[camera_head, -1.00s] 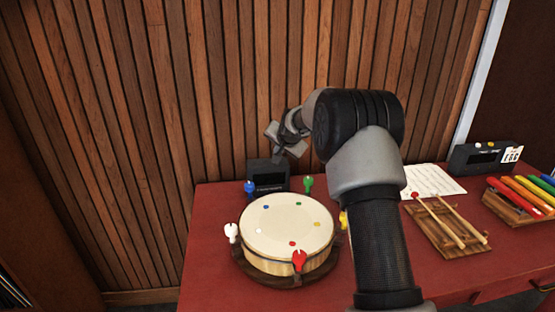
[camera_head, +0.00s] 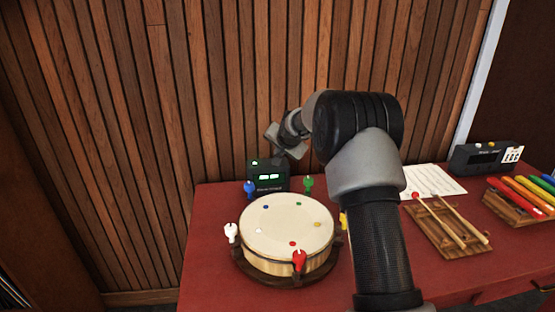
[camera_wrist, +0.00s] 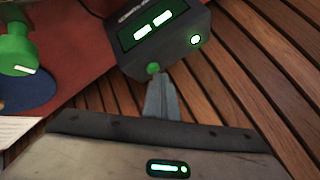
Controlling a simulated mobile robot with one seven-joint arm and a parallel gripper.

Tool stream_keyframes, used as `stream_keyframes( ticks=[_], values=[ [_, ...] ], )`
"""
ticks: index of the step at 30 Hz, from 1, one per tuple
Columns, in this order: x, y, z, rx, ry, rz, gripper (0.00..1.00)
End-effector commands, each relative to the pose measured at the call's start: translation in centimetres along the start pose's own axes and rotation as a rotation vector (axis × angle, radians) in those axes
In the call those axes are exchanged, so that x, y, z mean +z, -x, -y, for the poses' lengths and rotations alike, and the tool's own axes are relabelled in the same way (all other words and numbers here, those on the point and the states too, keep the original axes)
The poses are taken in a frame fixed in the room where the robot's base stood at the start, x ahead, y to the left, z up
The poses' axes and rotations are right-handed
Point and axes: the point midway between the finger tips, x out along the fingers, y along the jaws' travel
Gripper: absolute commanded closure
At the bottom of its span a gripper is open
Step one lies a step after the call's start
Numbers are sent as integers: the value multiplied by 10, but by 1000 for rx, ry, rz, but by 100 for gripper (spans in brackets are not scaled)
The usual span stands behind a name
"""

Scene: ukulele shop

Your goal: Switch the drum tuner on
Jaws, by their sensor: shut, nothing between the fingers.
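The drum tuner (camera_head: 268,183) is a dark box at the back left of the red table, behind the drum (camera_head: 288,222). Its display glows green, and a green light shows on its top. In the wrist view the tuner (camera_wrist: 170,65) has a lit two-bar display, a bright round light on its side and a green button (camera_wrist: 153,69). My gripper (camera_wrist: 160,80) is shut and empty, its fingertips right by the green button; I cannot tell whether they touch. In the head view my gripper is above and slightly right of the tuner, its fingertips not clear.
Coloured pegs, including a red one (camera_head: 299,261) and a green one (camera_head: 308,184), stand around the drum. To the right are a paper sheet (camera_head: 440,182), a wooden rack with mallets (camera_head: 447,228), a second dark device (camera_head: 485,158) and coloured bars (camera_head: 525,190). A slatted wall (camera_head: 230,90) stands close behind.

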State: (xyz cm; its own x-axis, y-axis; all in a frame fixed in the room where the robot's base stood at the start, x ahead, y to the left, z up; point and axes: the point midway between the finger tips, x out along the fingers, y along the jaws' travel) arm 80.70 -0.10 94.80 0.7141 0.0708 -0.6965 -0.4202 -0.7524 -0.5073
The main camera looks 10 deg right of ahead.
Motion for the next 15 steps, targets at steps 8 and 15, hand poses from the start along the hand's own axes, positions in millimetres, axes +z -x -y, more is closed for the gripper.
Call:
stream_keyframes(
  ticks=[8, 15],
  values=[
    [-2, 4, 3, 1, 0, 2, 100],
    [-5, 8, 6, 0, 0, 0, 100]
  ],
)
